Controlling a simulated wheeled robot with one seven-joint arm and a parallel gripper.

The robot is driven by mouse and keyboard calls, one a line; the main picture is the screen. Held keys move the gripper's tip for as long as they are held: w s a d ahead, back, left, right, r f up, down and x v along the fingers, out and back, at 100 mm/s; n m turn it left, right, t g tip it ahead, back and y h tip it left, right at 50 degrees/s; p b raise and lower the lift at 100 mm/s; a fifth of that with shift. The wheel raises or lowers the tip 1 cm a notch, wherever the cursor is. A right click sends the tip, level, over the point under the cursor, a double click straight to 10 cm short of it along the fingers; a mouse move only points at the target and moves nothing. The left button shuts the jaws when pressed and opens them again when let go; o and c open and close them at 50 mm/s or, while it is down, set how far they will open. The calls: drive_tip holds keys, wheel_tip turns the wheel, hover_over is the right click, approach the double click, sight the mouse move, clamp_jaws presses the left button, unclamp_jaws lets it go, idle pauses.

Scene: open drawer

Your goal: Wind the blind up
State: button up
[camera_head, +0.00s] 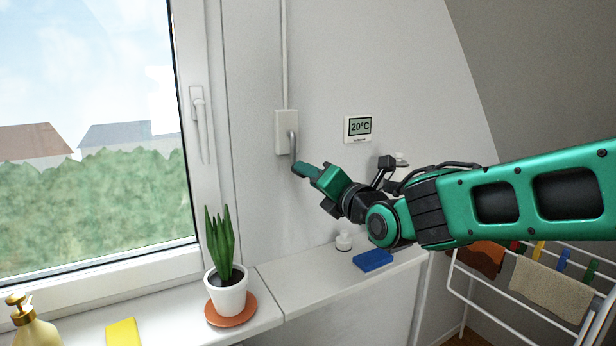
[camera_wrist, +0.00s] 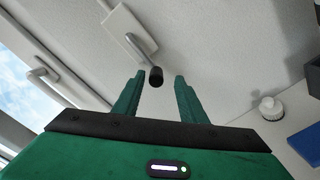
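The blind's winder is a white box (camera_head: 286,132) on the wall right of the window, with a grey crank (camera_head: 294,146) hanging down from it. In the wrist view the box (camera_wrist: 122,24) is at the top, and the crank (camera_wrist: 140,52) ends in a black knob (camera_wrist: 155,77). My gripper (camera_head: 304,168) is close to the crank's lower end, which it partly hides in the head view. In the wrist view its two green fingers (camera_wrist: 160,78) are apart, with the knob seen between their tips; contact is not visible. No blind fabric shows in the visible window.
The window handle (camera_head: 200,122) is left of the winder. A potted plant (camera_head: 228,294), yellow sponge (camera_head: 123,332), soap bottle (camera_head: 32,326) and blue block (camera_head: 373,260) stand on the sill. A thermostat (camera_head: 359,129) is right of the winder. A drying rack (camera_head: 530,310) is at lower right.

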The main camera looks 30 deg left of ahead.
drive_tip(key=v, duration=0.7)
drive_tip(key=shift+d, duration=0.35)
drive_tip(key=shift+f, duration=0.1)
